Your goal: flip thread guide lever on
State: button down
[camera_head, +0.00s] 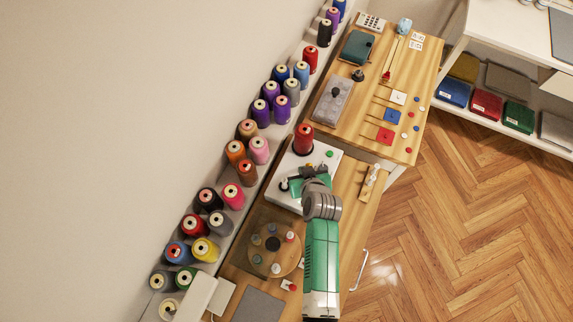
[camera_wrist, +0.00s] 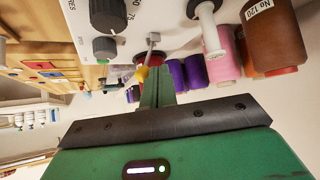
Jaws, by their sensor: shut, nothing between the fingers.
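The white machine (camera_head: 285,190) stands on the wooden bench, with a red thread cone (camera_head: 303,138) at its back end. In the wrist view its white panel (camera_wrist: 125,14) carries dark knobs and a small metal lever (camera_wrist: 151,42), apparently the thread guide lever, beside what looks like a yellow tip (camera_wrist: 142,74). My gripper (camera_wrist: 157,88) is shut and empty, its green fingers together just below the yellow tip in the picture. I cannot tell whether they touch it. In the head view my arm covers part of the machine, and the lever cannot be made out.
A white post (camera_wrist: 207,28) sticks out from the panel to the right of the lever. A round turntable (camera_head: 262,262) with small bobbins lies near the machine. Many thread cones line the wall shelf (camera_head: 222,232). The wooden floor (camera_head: 470,210) at right is clear.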

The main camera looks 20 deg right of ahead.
jog(key=shift+w+a+f+b, duration=0.35)
jog(key=shift+w+a, duration=0.15)
jog(key=shift+a, duration=0.05)
jog(key=p+v, duration=0.1)
jog(key=v, duration=0.7)
dwell(0.5)
